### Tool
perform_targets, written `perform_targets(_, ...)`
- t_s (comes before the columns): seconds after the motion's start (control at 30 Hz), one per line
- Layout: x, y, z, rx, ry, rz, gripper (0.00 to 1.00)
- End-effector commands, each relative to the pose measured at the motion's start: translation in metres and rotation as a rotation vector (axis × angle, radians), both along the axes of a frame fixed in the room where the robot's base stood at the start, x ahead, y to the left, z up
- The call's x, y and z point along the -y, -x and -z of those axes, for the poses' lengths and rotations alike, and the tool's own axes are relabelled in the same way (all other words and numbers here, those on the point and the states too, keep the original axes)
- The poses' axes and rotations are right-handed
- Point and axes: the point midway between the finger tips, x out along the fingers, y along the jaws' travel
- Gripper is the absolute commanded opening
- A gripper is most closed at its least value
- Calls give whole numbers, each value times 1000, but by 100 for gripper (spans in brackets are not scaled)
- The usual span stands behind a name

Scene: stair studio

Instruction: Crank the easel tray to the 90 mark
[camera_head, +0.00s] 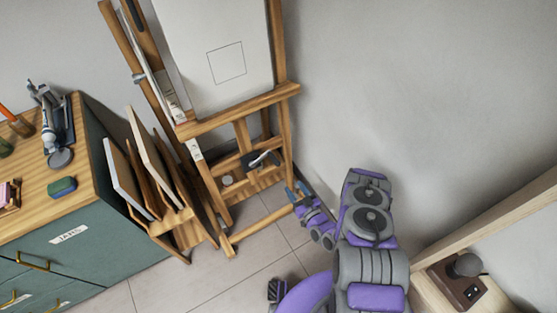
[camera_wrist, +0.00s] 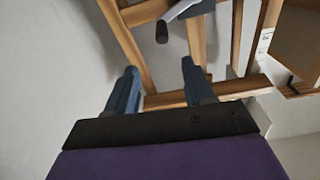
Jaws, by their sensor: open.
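The wooden easel (camera_head: 284,130) stands against the wall in the head view, with a white canvas (camera_head: 225,62) resting on its tray (camera_head: 240,111). A crank (camera_head: 262,159) with a dark grip and metal arm sits on the lower frame below the tray. In the wrist view the crank (camera_wrist: 163,32) shows at the top, beyond my fingertips. My gripper (camera_head: 298,191) is to the lower right of the crank, apart from it. In the wrist view my gripper (camera_wrist: 160,72) has its two blue fingers spread with nothing between them. The mark the tray stands at is too small to read.
A green cabinet (camera_head: 68,235) with art supplies on top stands at the left. A rack (camera_head: 165,215) holding several boards is between it and the easel. A wooden ledge with a dark control box (camera_head: 457,280) is at the lower right. Tiled floor (camera_head: 262,262) is clear before the easel.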

Motion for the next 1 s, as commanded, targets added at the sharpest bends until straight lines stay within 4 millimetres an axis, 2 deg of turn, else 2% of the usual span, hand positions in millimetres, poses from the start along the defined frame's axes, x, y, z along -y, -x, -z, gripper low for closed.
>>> perform_targets(0.7,-70,-112,-2,4,-11,-3,52)
perform_targets(0.83,-80,-128,-2,3,-8,-1,52)
perform_targets(1.0,-85,-137,-3,2,-11,0,52)
